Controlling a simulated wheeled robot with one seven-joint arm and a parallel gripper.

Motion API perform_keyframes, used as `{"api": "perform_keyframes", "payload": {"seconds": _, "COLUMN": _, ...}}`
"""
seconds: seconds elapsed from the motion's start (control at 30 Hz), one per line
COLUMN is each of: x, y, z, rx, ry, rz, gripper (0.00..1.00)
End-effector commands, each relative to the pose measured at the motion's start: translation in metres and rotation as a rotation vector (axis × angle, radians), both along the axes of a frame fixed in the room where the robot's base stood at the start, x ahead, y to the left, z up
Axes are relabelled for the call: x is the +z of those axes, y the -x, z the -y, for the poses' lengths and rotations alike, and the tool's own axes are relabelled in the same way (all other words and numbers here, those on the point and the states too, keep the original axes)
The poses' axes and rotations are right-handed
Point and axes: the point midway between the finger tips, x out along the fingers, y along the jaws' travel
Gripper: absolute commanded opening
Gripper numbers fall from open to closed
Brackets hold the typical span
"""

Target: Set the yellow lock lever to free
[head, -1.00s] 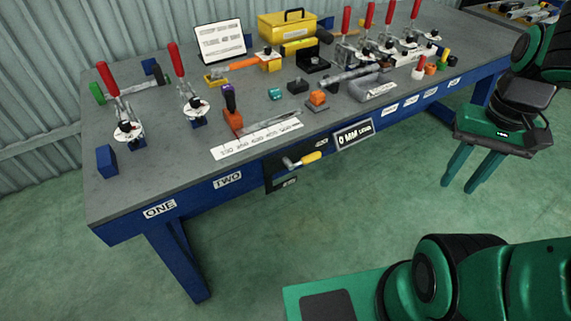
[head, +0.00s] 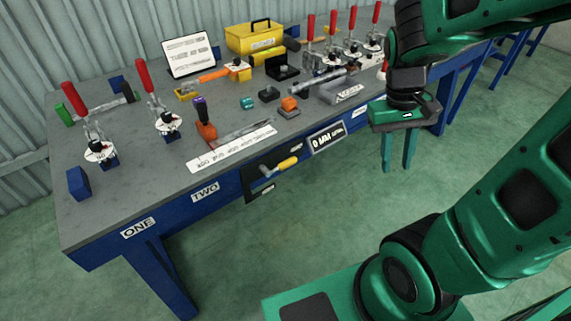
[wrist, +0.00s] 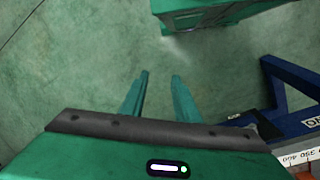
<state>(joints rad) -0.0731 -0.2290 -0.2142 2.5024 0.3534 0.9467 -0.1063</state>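The lock lever with its yellow grip (head: 287,163) sits on a black plate (head: 254,190) on the front of the bench. Its grip points right and slightly up, and a metal shank joins it to a pivot at its left. Small labels show on the plate above and below the lever; I cannot read them. My gripper (head: 398,168) is to the right of the lever, in front of the bench, fingers pointing down. The gripper is open and empty; its two parted fingers also show in the wrist view (wrist: 161,76). I cannot make out the yellow grip in the wrist view.
The grey bench (head: 130,195) carries several red-handled clamps, a yellow toolbox (head: 253,38) and small blocks. A white sign (head: 327,138) is on the bench front right of the lever. My base shows in the wrist view.

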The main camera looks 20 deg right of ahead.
Motion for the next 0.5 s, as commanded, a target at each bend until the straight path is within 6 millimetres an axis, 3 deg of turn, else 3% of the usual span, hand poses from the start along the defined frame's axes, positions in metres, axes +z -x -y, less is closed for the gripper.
{"api": "perform_keyframes", "payload": {"seconds": 0.27, "x": -0.041, "y": -0.065, "z": -0.025, "rx": 0.290, "ry": 0.183, "rz": -0.134, "gripper": 0.29}}
{"api": "perform_keyframes", "payload": {"seconds": 0.5, "x": -0.076, "y": -0.114, "z": -0.063, "rx": 0.557, "ry": 0.378, "rz": -0.219, "gripper": 0.29}}
